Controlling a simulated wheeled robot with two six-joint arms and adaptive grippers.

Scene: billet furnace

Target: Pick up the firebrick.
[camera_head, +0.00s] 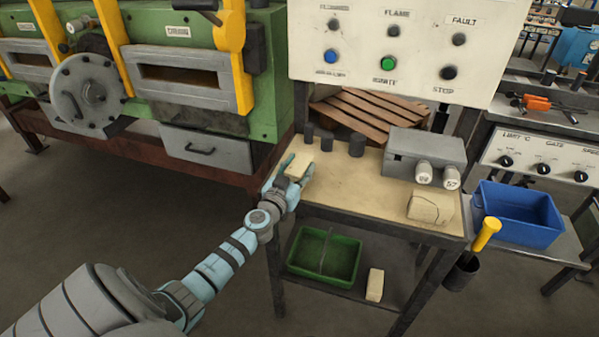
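A cream firebrick (298,164) is at the left end of the workbench top (345,178). My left gripper (297,166) is there, with one finger on each side of the brick. The fingers lie close to its sides and hide part of it. I cannot tell whether they press on it or whether the brick rests on the bench. A second pale block (375,285) stands on the lower shelf. My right gripper is not in view.
Several dark cylinders (356,145) stand behind the brick. A green tray (324,255) is below. The green furnace (262,100) stands left; a control panel (400,40) overhangs the back.

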